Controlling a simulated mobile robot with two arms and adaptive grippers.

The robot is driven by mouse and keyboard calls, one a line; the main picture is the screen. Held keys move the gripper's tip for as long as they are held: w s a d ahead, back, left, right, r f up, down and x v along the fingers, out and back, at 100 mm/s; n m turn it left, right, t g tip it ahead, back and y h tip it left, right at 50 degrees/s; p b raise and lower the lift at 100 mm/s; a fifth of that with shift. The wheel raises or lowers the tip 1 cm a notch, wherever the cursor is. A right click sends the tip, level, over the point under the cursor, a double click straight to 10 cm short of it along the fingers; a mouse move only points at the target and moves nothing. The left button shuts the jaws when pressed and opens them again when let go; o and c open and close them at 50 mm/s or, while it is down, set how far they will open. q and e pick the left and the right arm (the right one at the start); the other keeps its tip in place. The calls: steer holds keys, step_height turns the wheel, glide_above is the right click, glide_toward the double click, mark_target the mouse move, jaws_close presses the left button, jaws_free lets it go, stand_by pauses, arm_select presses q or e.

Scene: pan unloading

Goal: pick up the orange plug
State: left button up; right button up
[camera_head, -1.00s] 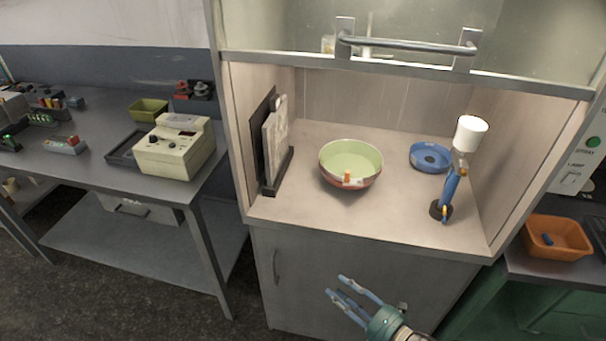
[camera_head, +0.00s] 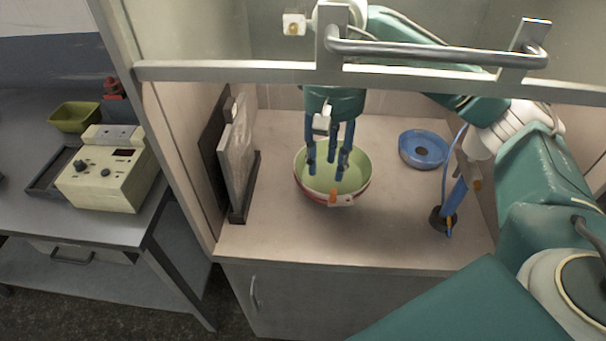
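The orange plug (camera_head: 333,195) is small and sits at the near side of a round pan (camera_head: 365,178), green inside and reddish outside, which stands on the floor of the cabinet. My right gripper (camera_head: 327,170) hangs over the pan with its blue fingers pointing down and spread apart. The fingertips appear above or inside the bowl, behind the plug in the picture; their exact height is hard to tell. Nothing shows between the fingers. My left gripper is not in view.
A blue round dish (camera_head: 424,149) and a blue stand (camera_head: 446,214) are to the right of the pan. Upright boards (camera_head: 236,155) stand at the left. The cabinet's raised front with a bar handle (camera_head: 435,53) is above. The cabinet floor in front of the pan is clear.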

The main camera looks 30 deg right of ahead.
steer(key=d, duration=0.1)
glide_above(333, 190)
steer(key=f, duration=0.2)
steer(key=a+f, duration=0.1)
steer(key=f, duration=0.1)
steer(key=shift+s, duration=0.25)
steer(key=shift+w+d+f, duration=0.1)
steer(key=shift+w+f, duration=0.05)
steer(key=shift+f, duration=0.05)
steer(key=shift+d+f, duration=0.1)
steer(key=shift+f, duration=0.45)
steer(key=f, duration=0.2)
steer(key=f+p, duration=0.1)
steer(key=shift+d+f, duration=0.3)
steer(key=shift+f, duration=0.3)
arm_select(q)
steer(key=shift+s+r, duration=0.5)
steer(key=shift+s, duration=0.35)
arm_select(e)
steer(key=c, duration=0.8)
